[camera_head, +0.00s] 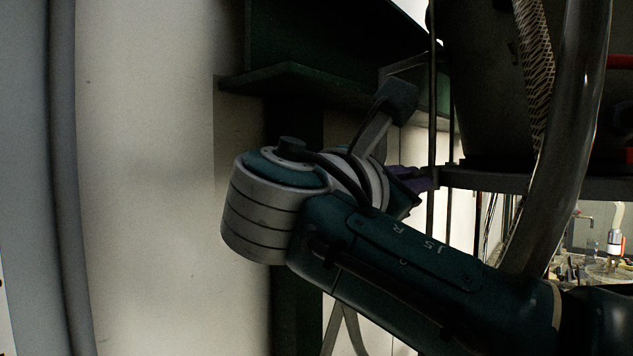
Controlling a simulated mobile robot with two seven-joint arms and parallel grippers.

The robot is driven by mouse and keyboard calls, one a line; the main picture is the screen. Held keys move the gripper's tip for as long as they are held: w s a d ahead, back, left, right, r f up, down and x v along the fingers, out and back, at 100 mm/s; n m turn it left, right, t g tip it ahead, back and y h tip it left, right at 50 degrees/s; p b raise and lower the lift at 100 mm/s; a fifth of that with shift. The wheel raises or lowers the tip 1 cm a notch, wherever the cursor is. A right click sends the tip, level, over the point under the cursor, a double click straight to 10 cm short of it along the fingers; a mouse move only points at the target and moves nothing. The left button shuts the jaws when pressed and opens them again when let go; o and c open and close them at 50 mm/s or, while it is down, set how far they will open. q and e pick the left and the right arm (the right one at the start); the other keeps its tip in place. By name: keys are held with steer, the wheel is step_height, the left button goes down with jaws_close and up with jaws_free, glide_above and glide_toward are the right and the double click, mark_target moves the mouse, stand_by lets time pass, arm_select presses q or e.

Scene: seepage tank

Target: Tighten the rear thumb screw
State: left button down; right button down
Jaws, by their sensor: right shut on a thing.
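My right gripper (416,179) shows as a small dark purple shape beyond my right wrist, at the left end of a dark horizontal plate (540,184) and close to a thin upright rod (432,120). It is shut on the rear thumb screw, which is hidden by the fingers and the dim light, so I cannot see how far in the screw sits. My right arm comes in from the lower right and covers much of the middle. My left gripper is not in view.
A thick clear hose (570,130) runs down on the right, in front of the plate and close to my right arm. A dark green steel beam (335,85) stands behind my wrist. A pale wall (150,180) fills the left, with free room before it.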

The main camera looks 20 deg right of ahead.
steer(key=m+b, duration=0.1)
steer(key=m, duration=0.2)
steer(key=shift+f+m+b, duration=0.15)
steer(key=shift+m+b, duration=0.15)
steer(key=shift+m, duration=0.1)
steer(key=m+b, duration=0.1)
steer(key=m, duration=0.1)
steer(key=shift+s+m+b, duration=0.1)
steer(key=shift+m+b, duration=0.3)
steer(key=shift+m, duration=0.3)
